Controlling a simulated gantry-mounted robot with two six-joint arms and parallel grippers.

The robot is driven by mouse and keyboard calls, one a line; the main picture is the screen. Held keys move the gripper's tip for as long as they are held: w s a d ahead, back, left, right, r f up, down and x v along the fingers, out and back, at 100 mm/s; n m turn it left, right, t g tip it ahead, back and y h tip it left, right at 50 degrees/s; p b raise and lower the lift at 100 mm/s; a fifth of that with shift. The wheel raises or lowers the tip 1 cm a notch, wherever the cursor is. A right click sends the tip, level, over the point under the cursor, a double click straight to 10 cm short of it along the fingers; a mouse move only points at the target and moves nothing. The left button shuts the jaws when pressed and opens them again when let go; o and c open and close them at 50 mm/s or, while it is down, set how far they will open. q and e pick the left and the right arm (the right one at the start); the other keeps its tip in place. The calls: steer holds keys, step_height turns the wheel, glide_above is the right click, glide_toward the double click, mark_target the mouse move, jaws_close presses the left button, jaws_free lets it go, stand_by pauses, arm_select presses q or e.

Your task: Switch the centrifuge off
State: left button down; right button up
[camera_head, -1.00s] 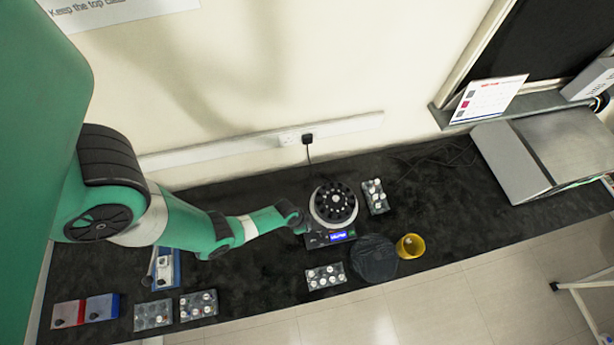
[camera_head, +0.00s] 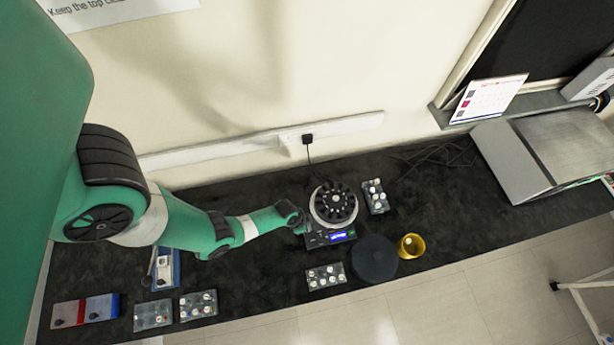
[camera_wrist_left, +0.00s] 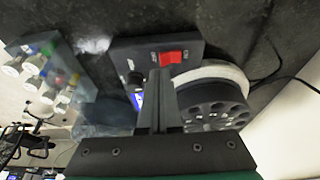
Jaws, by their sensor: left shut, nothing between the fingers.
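The centrifuge (camera_head: 334,205) stands on the dark bench with its rotor uncovered and a lit blue display (camera_head: 341,236) at its front. In the left wrist view its dark side panel (camera_wrist_left: 126,52) carries a red rocker switch (camera_wrist_left: 171,58) with small labels on both sides, too blurred to read surely. A black knob (camera_wrist_left: 135,78) is beside it, and the rotor (camera_wrist_left: 218,112) shows at right. My left gripper (camera_head: 303,227) is at the centrifuge's left side. In the wrist view its shut, empty fingers (camera_wrist_left: 159,74) end just below the switch; I cannot tell whether they touch it.
A dark round lid (camera_head: 374,258) lies front right of the centrifuge, with a yellow cup (camera_head: 411,246) beyond it. Tube racks stand in front (camera_head: 326,276) and at right (camera_head: 376,196). A black cable (camera_head: 310,160) runs to the wall. The bench left of the lid's front rack is bare.

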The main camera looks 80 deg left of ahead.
arm_select(q)
steer(key=shift+f+b, duration=0.85)
steer(key=shift+f, duration=0.1)
steer(key=shift+r, duration=0.1)
step_height(320, 180, up, 5)
steer(key=p, duration=0.5)
stand_by(0.4)
